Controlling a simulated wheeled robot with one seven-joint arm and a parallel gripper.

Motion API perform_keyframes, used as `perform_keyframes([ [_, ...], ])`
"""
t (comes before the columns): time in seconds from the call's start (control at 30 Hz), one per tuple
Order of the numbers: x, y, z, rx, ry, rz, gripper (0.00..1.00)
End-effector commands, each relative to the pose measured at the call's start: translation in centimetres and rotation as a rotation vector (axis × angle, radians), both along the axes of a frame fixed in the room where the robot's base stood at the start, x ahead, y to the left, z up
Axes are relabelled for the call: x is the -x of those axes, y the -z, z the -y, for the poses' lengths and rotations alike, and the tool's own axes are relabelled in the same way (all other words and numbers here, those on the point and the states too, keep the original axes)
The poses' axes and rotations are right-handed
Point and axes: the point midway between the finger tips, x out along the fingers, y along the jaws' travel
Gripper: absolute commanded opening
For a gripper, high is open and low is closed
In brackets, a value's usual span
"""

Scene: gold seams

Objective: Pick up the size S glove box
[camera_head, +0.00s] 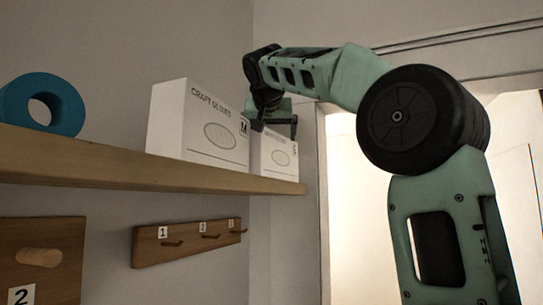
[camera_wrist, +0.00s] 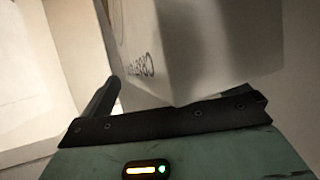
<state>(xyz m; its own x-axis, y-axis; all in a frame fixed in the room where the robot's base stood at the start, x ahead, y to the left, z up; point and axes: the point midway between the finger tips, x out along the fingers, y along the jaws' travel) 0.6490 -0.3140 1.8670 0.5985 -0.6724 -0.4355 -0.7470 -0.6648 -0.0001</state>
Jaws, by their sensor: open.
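The size S glove box (camera_head: 274,158) is a small white carton with an oval print. It stands upright at the far right end of the wooden shelf, partly hidden behind a larger white box. My gripper (camera_head: 276,125) is open at the top of the S box, its two fingers pointing down and set apart. Contact with the box cannot be told. In the wrist view, a pale box with "CRAFT" lettering (camera_wrist: 190,50) fills the middle, close to the gripper. A dark finger (camera_wrist: 103,98) shows at its left; the other finger is not clear.
The larger size M glove box (camera_head: 195,125) stands just left of the S box on the shelf (camera_head: 150,172). A teal ring (camera_head: 68,105) is farther left. Below are a numbered hook rail (camera_head: 150,252) and a wooden peg board (camera_head: 60,285). A bright doorway opens at right.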

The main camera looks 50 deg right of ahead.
Motion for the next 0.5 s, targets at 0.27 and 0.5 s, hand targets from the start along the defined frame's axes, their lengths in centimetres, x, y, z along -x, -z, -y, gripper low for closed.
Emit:
perform_keyframes([
  [0.27,0.0,0.04,-0.03,0.0,0.0,0.0,0.72],
  [0.5,-0.06,0.19,-0.04,0.0,-0.001,-0.004,0.14],
])
